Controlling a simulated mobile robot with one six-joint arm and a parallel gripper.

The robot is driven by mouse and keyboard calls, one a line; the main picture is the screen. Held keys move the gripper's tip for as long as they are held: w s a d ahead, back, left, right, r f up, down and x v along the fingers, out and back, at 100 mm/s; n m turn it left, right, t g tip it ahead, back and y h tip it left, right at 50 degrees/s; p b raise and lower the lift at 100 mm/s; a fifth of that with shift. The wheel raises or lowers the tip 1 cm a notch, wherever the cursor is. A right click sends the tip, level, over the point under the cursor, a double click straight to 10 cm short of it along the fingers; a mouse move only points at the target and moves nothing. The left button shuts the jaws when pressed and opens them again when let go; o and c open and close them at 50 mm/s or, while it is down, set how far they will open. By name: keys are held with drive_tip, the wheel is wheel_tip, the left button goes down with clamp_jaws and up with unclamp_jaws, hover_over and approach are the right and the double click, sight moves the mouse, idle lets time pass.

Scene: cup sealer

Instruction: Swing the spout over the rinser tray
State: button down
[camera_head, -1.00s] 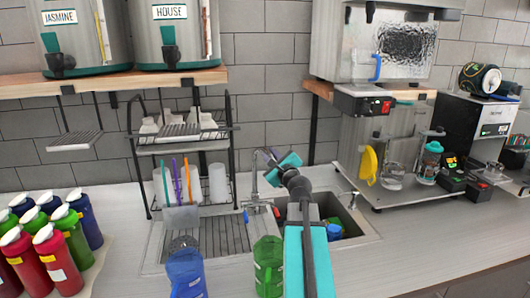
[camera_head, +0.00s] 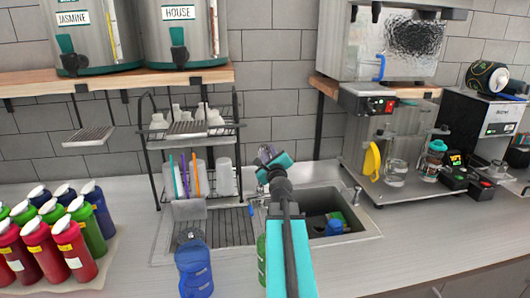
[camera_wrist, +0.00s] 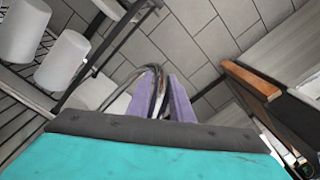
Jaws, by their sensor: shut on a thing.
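My gripper (camera_head: 267,153) is over the back left of the sink (camera_head: 357,203), in front of the tap. In the wrist view its two purple fingers (camera_wrist: 167,98) are closed around the curved metal spout (camera_wrist: 131,98), which arches up beside and between them. In the head view the spout is mostly hidden behind my gripper and arm. The ribbed tray left of the sink (camera_head: 236,224), which looks like the rinser tray, is partly covered by a blue bottle and a clear container.
A blue bottle (camera_head: 195,270) and a green bottle (camera_head: 261,262) stand in front of the tray. A wire rack (camera_head: 190,143) with cups stands behind it. The sealer machine (camera_head: 390,165) is to the right. Several coloured bottles (camera_head: 60,235) crowd the left counter.

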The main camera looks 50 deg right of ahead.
drive_tip(key=shift+w+r, duration=0.1)
drive_tip(key=shift+r, duration=0.05)
idle(0.5)
drive_tip(key=c, duration=1.6)
unclamp_jaws()
drive_tip(key=shift+c, duration=0.2)
